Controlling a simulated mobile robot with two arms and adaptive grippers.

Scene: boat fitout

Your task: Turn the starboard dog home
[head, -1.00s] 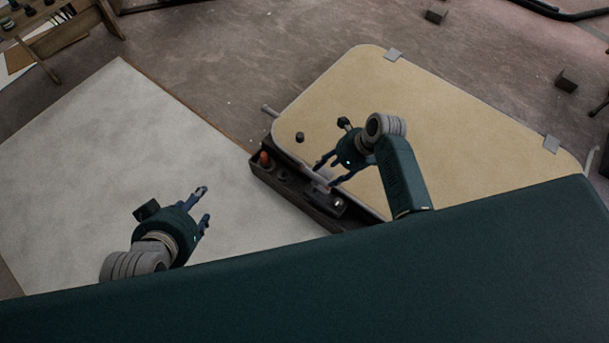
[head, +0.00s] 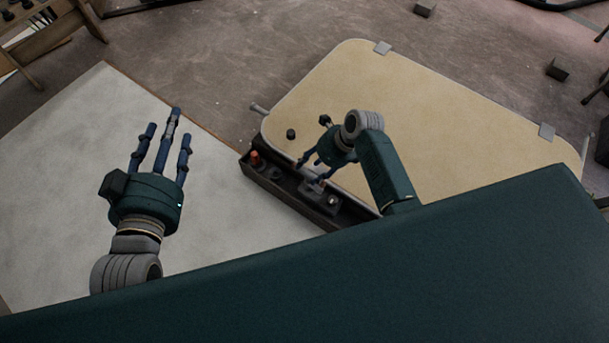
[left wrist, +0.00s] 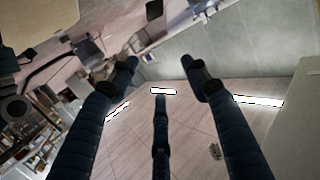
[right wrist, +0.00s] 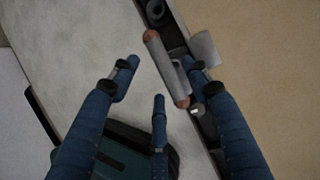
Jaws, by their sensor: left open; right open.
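The cream hatch lid (head: 430,120) lies flat with a grey rim. A grey lever (head: 260,109) sticks out at its left corner and a thin one (head: 585,147) at its right end; I cannot tell which is the starboard dog. My right gripper (head: 310,173) is open, fingers down over the dark tray (head: 345,212) along the lid's near-left edge. In the right wrist view a grey bar with brown ends (right wrist: 166,68) lies between its open fingers (right wrist: 165,75); contact is unclear. My left gripper (head: 167,135) is open and empty, above the pale surface.
The tray also holds an orange-topped piece (head: 255,158) and dark fittings. A small black knob (head: 291,134) stands on the lid. The pale surface (head: 60,180) at left is clear.

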